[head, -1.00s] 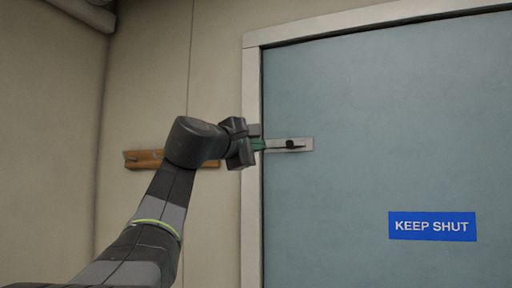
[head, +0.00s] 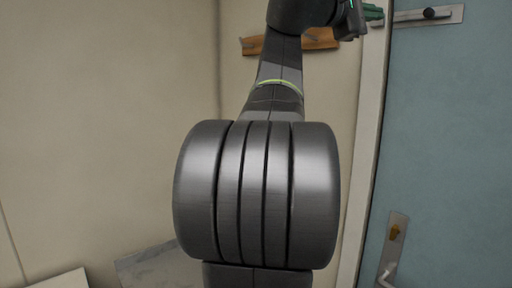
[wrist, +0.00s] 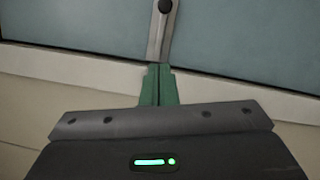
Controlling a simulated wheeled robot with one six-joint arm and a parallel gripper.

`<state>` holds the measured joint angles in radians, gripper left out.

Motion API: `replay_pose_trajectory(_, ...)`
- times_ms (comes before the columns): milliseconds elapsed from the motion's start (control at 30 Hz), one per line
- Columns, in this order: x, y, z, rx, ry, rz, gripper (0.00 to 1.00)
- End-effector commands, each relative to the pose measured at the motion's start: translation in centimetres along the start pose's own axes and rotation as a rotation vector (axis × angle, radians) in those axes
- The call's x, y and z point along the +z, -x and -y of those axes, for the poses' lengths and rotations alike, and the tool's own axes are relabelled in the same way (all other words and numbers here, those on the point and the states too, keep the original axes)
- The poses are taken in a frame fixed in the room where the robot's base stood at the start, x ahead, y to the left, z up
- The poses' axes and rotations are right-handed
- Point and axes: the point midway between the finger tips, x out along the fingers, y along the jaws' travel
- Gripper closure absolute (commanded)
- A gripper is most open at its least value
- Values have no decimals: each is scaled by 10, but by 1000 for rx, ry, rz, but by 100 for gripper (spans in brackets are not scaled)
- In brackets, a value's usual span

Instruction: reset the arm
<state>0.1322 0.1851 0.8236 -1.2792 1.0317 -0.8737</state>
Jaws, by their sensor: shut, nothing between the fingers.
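My gripper (head: 373,13) shows at the top of the head view, at the end of my raised arm, beside the door frame. In the wrist view its green fingers (wrist: 159,85) are together with nothing between them. They point at the lower end of a metal latch plate (wrist: 163,35) with a dark knob. The plate (head: 449,15) is on the blue-grey door (head: 450,120). The fingertips look close to the plate; I cannot tell whether they touch it.
A wooden rail with hooks (head: 322,40) is on the wall behind my arm. A door handle plate (head: 393,245) with a brass-coloured lock is low on the door. The white door frame (head: 368,130) runs beside my arm. A grey surface (head: 158,268) and a white one (head: 62,281) show at bottom left.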

Motion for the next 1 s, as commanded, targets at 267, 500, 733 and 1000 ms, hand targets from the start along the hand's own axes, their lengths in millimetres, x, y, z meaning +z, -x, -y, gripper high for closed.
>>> replay_pose_trajectory(267, -2, 25, 2, -2, 3, -1, 100)
replay_pose_trajectory(500, -1, 27, 1, -2, 3, 1, 100)
replay_pose_trajectory(733, -1, 26, 1, -3, 3, 1, 100)
replay_pose_trajectory(1000, 0, 8, 0, -3, 4, 3, 100)
